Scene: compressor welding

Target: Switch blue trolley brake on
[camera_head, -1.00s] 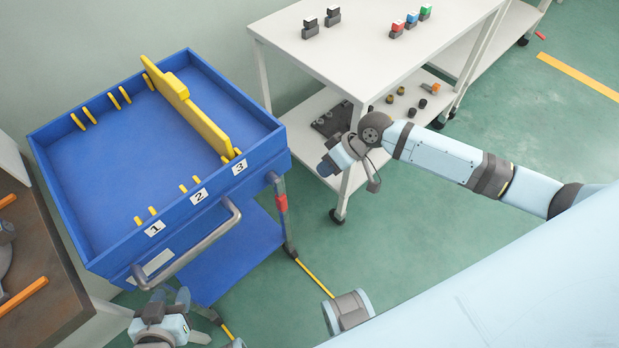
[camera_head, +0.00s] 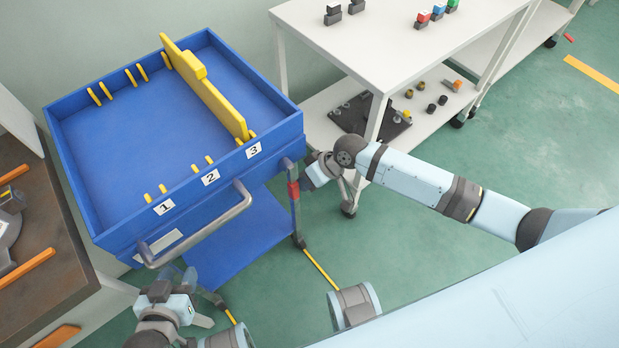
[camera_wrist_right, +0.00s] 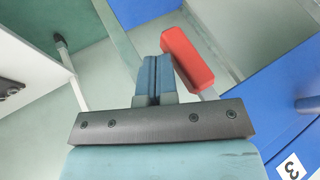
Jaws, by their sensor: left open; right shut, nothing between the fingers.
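The blue trolley (camera_head: 150,130) stands at the left of the head view, with its grey handlebar (camera_head: 215,229) in front. Its red brake piece (camera_head: 293,190) sits on the grey front-right post, below the tray corner. My right gripper (camera_head: 306,176) is shut and empty, close beside the red piece on its right. In the right wrist view, the red piece (camera_wrist_right: 188,60) is just right of the shut fingers (camera_wrist_right: 155,66); I cannot tell whether they touch. My left gripper (camera_head: 183,276) is open and empty by the left end of the handlebar, low in the picture.
A yellow divider (camera_head: 208,88) stands in the trolley tray near slot 3. A white table (camera_head: 400,40) with small coloured parts stands right of the trolley, close to my right wrist. A brown bench (camera_head: 40,285) is at far left. Green floor is open at right.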

